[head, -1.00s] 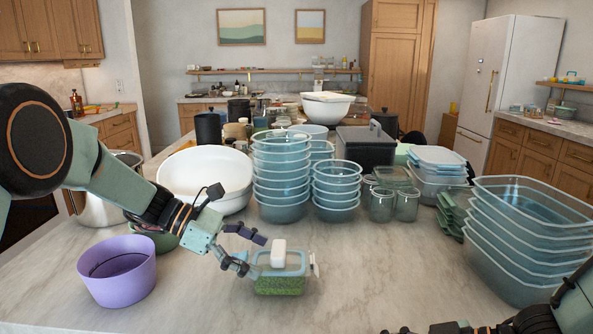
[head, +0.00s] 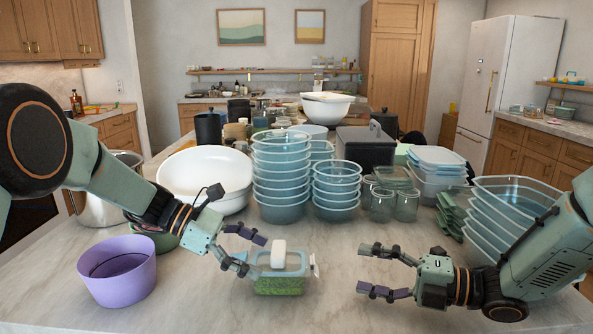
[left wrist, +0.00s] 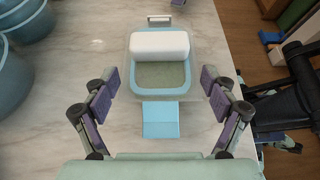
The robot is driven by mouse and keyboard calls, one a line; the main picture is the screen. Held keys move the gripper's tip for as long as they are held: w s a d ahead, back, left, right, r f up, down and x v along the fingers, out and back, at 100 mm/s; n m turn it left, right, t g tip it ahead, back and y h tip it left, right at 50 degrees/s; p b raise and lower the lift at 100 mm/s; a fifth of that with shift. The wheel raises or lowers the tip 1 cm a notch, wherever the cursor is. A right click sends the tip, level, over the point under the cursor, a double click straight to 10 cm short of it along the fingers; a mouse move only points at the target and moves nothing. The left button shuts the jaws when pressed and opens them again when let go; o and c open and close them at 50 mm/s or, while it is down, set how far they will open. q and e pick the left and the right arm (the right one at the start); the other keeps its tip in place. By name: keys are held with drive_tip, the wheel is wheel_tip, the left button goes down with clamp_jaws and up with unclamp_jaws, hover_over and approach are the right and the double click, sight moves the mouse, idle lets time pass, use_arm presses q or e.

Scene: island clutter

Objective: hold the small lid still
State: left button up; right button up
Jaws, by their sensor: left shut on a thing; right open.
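A small clear container (head: 280,287) with green contents stands on the counter, front centre. Its small lid (head: 296,267) has a light-blue rim and lies on top; the lid also shows in the left wrist view (left wrist: 159,92). A white block (head: 278,252) rests on the lid, also seen in the left wrist view (left wrist: 159,43). My left gripper (head: 260,255) reaches in from the left, shut on the small lid, one finger on each side; the exact contact is unclear. A blue flap (left wrist: 161,119) sticks out toward my wrist. My right gripper (head: 364,269) is open and empty, right of the container.
A purple tub (head: 118,272) stands at the left. A white bowl (head: 205,173), stacked blue bowls (head: 281,177) and glass jars (head: 394,205) stand behind. Stacked blue tubs (head: 515,215) are at the right. The counter between the container and my right gripper is clear.

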use_arm(q)
drive_tip(key=shift+s+f, duration=0.1)
drive_tip(key=shift+f, duration=0.2)
use_arm(e)
drive_tip(key=shift+x, duration=4)
drive_tip(key=shift+d+r, duration=0.15)
drive_tip(key=shift+r, duration=0.6)
drive_tip(key=shift+d+r, duration=0.1)
drive_tip(key=shift+r, duration=0.65)
drive_tip(key=shift+d+r, duration=0.25)
drive_tip(key=shift+d, duration=1)
drive_tip(key=shift+d+r, duration=0.25)
drive_tip(key=shift+d, duration=1)
use_arm(q)
drive_tip(key=o, duration=1.4)
drive_tip(key=shift+o, duration=1.3)
drive_tip(key=shift+w, duration=0.2)
drive_tip(key=shift+r, duration=0.15)
use_arm(e)
drive_tip(key=shift+w+f, duration=0.1)
drive_tip(key=shift+w, duration=0.05)
